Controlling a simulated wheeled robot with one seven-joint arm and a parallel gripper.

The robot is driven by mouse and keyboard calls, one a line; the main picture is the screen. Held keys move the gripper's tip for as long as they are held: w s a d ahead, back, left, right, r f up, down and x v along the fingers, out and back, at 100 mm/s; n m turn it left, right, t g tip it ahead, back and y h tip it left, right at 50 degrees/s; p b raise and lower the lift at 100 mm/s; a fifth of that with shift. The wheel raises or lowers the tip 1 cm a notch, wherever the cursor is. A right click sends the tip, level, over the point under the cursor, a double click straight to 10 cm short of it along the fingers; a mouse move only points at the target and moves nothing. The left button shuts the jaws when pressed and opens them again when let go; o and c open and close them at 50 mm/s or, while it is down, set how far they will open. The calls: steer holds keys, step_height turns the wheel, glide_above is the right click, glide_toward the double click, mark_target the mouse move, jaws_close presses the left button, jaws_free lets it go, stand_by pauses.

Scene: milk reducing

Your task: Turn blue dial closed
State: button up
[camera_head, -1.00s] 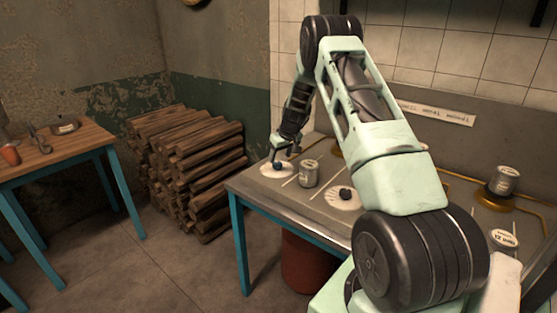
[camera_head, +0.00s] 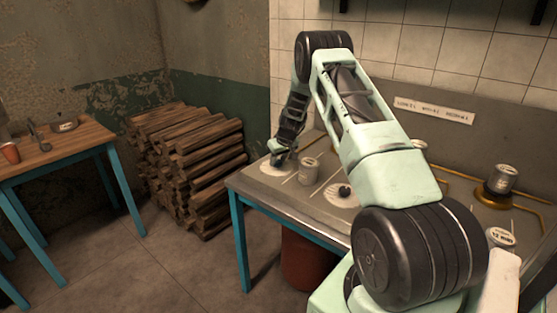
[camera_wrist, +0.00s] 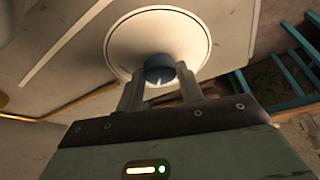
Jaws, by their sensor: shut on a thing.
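The blue dial (camera_wrist: 159,70) shows in the wrist view, standing on a round white plate (camera_wrist: 125,45) on the grey worktop. My gripper (camera_wrist: 160,82) has a finger on each side of the dial and is shut on it. In the head view my gripper (camera_head: 281,160) is low over the white plate (camera_head: 270,172) at the worktop's left end. It hides most of the dial there. The dial's exact turn angle cannot be told.
A grey can (camera_head: 308,170) stands just right of my gripper. A dark knob (camera_head: 345,191) on another white disc lies further right. More cans (camera_head: 502,179) stand at the right. Stacked logs (camera_head: 190,165) and a wooden table (camera_head: 60,150) are at the left.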

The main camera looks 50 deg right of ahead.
steer(key=m, duration=0.1)
steer(key=m+h, duration=0.1)
steer(key=m, duration=0.2)
steer(key=shift+w+a+m+h, duration=0.15)
steer(key=shift+a+m+h, duration=0.15)
steer(key=shift+h, duration=0.1)
steer(key=m+g, duration=0.1)
steer(key=m, duration=0.1)
steer(key=m+g+h, duration=0.1)
steer(key=m, duration=0.2)
steer(key=shift+w, duration=0.1)
steer(key=shift+m, duration=0.3)
steer(key=o, duration=1)
steer(key=b+v, duration=0.2)
steer(key=v, duration=1.5)
steer(key=shift+a+r, duration=0.15)
steer(key=shift+a, duration=0.1)
steer(key=shift+w, duration=0.15)
